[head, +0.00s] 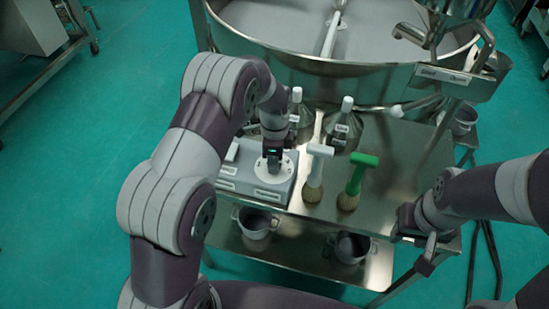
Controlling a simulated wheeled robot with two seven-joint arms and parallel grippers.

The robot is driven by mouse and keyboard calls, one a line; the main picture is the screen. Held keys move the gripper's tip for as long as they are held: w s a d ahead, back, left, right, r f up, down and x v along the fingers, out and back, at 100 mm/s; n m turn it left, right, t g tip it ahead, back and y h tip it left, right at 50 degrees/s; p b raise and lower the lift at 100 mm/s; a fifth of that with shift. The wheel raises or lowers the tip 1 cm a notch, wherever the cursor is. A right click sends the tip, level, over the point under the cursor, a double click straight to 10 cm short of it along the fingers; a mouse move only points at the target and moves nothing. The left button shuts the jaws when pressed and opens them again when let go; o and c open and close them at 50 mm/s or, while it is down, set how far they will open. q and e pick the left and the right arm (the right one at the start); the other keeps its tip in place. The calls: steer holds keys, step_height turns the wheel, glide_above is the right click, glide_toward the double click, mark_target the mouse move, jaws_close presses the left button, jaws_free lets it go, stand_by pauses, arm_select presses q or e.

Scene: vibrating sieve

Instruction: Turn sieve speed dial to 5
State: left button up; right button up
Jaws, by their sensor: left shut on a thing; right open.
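The grey control box (228,177) stands at the left front of the steel table, with a white dial plate (284,171) on its right part. My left gripper (273,160) points down over the dial plate and is shut on the dial's knob, which it mostly hides. I cannot read the number the dial points to. The vibrating sieve (300,65), a wide steel pan, stands behind the box. My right gripper (421,238) is open and empty at the table's right front edge.
A white-handled brush (316,172) and a green-handled brush (358,180) stand right of the box. Bottles with white caps (345,128) stand behind. Steel pots (256,222) sit on the lower shelf. The table's right part is clear.

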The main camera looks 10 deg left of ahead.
arm_select(q)
steer(key=shift+w+r, duration=0.2)
stand_by(0.4)
steer(key=o, duration=1)
steer(key=shift+o, duration=0.2)
steer(key=shift+s+f, duration=0.1)
steer(key=shift+s, duration=0.05)
steer(key=r+b, duration=0.1)
steer(key=r, duration=0.5)
steer(key=shift+w+b, duration=0.2)
steer(key=shift+b, duration=0.15)
step_height(320, 180, up, 7)
steer(key=p, duration=0.4)
steer(key=shift+f, duration=0.15)
steer(key=shift+a, duration=0.1)
